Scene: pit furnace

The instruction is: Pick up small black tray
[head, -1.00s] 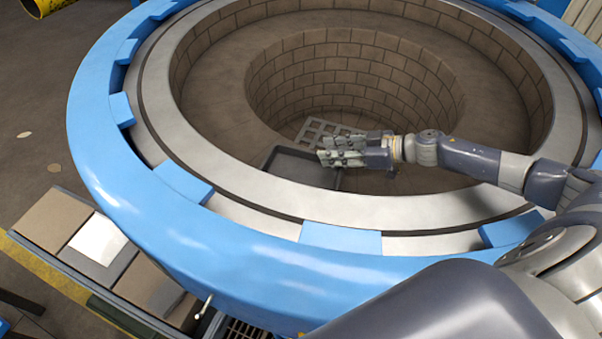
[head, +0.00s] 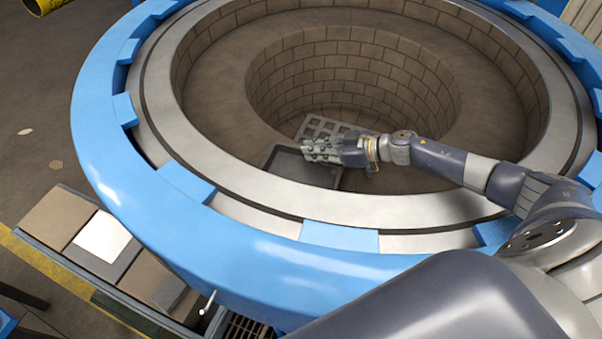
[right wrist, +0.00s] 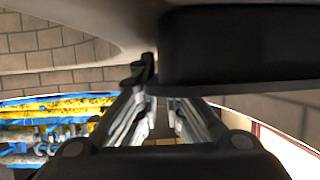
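The small black tray (head: 285,166) lies on the ledge inside the pit, close to the near rim in the head view. My right gripper (head: 310,149) is over the tray's right side and hides part of it. I cannot tell whether it touches the tray. In the right wrist view, my right gripper's two fingers (right wrist: 162,110) stand apart with an empty gap between them. A large dark shape fills the upper right of that view; I cannot tell what it is. My left gripper is not in view.
A grey grid tray (head: 322,125) lies just behind the black tray, by the pit's deep brick well (head: 345,85). The blue outer ring (head: 265,255) and pale metal rim (head: 250,190) surround the pit. A bench with flat blocks (head: 60,215) stands at lower left.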

